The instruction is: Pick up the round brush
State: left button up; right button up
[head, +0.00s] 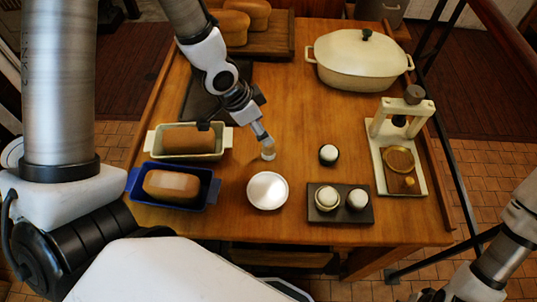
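A small pale, round object that looks like the round brush (268,154) stands on the wooden table, behind the white plate. My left gripper (264,137) reaches down from the upper left, with its fingertips right at the top of this object. The fingers look close together, but the view is too small to tell whether they are shut on it. My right gripper (430,295) is at the bottom right edge, partly cut off and away from the table top.
A white plate (267,191) is just in front. Loaf tins, one cream (223,146) and one blue (207,199), stand left.

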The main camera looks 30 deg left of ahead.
aim_at(272, 147)
pick_arm(q)
jog(key=f+b, duration=0.1)
jog(key=f, duration=0.1)
jog(key=w+f+b, duration=0.1)
jog(key=f, duration=0.2)
jog(key=shift+w+a+f, duration=0.1)
jog(key=shift+a, duration=0.1)
pick_arm(e)
notch_tip(272, 147, down, 4)
pick_arm(q)
jog(key=shift+w+d+f, duration=0.1)
jog(key=shift+d+f, duration=0.05)
jog(key=shift+f, duration=0.2)
jog(key=p+x, duration=0.1)
jog(key=x, duration=0.5)
jog(key=shift+d+f, duration=0.1)
jog(key=shift+d, duration=0.05)
jog(key=c, duration=0.3)
jog(key=shift+s, duration=0.2)
jog(key=c, duration=1)
notch_tip(272, 147, up, 11)
jog(key=p, duration=0.2)
jog(key=shift+f+p, duration=0.25)
jog(key=shift+p, duration=0.1)
jog(key=shift+f, duration=0.1)
pick_arm(e)
jog(key=r, duration=0.4)
jog(key=shift+w+a, duration=0.1)
jog(key=shift+w, duration=0.2)
